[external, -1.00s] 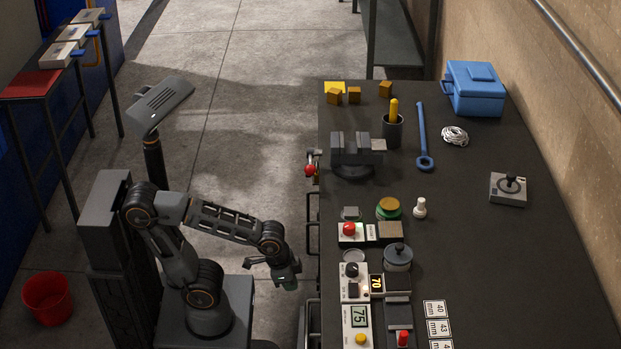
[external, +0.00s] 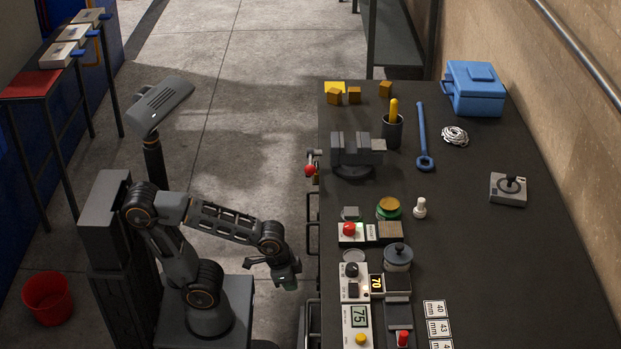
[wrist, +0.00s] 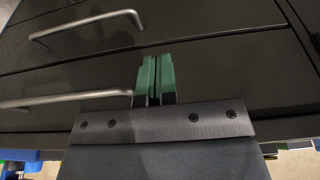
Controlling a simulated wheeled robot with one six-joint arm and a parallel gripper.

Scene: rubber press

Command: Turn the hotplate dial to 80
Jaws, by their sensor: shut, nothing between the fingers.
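My gripper (external: 288,284) is left of the bench's edge, apart from the dial and the hotplate. In the wrist view its green fingertips (wrist: 155,76) are together with nothing between them, in front of dark drawer fronts. The dial is not in the wrist view.
A white box reading 75 (external: 359,317) with a yellow button stands nearer. A red button box (external: 350,232) stands just beyond the dial. A vise (external: 356,150) is farther back. Metal drawer handles (wrist: 88,24) stick out from the bench front. The bench's right side is mostly clear.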

